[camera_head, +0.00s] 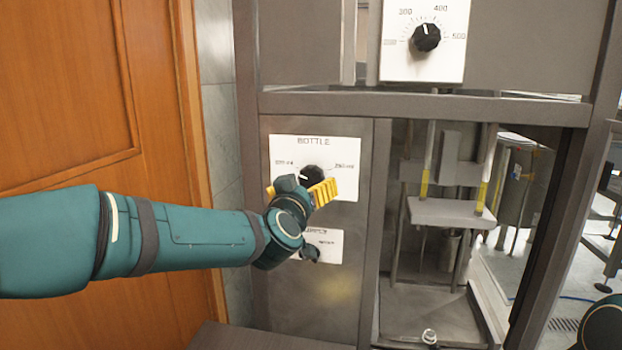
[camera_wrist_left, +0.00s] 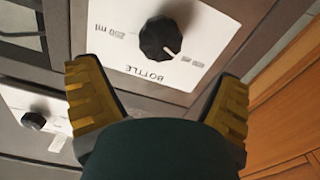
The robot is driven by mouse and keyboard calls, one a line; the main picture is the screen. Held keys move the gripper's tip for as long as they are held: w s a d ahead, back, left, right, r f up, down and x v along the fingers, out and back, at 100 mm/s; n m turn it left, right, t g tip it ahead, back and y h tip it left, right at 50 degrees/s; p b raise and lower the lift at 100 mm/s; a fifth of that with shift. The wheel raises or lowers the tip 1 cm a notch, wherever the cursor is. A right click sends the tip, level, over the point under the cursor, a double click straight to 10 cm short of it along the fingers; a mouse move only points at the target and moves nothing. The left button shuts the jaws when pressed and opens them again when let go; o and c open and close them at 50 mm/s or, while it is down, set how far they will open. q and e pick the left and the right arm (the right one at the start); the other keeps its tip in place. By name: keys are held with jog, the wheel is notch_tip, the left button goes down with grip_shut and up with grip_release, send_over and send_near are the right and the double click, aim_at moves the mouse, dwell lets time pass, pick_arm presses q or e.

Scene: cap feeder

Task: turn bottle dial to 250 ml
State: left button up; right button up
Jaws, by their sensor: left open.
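The bottle dial is a round black knob (camera_head: 312,174) on a white plate (camera_head: 343,178) marked BOTTLE, with a 250 ml label at its right and another label at its left. The knob (camera_wrist_left: 160,38) also shows in the left wrist view, where the picture is turned over. Its white pointer is toward the label opposite 250 ml. My left gripper (camera_head: 300,190) has yellow fingers and is just in front of the plate's lower part. In the left wrist view my gripper (camera_wrist_left: 160,75) is open and empty, its fingers apart with the knob beyond the gap. My right gripper is not in view.
Below is a second white plate (camera_head: 329,243) with a black knob (camera_head: 309,252), partly hidden by my left arm. Above right is a larger dial (camera_head: 426,37) with numbers. A wooden door (camera_head: 60,90) stands at left; an open machine bay with a platform (camera_head: 450,213) is at right.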

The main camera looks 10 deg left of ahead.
aim_at(310, 178)
pick_arm(q)
jog(key=w, duration=0.8)
jog(key=shift+w, duration=0.1)
jog(key=c, duration=1.2)
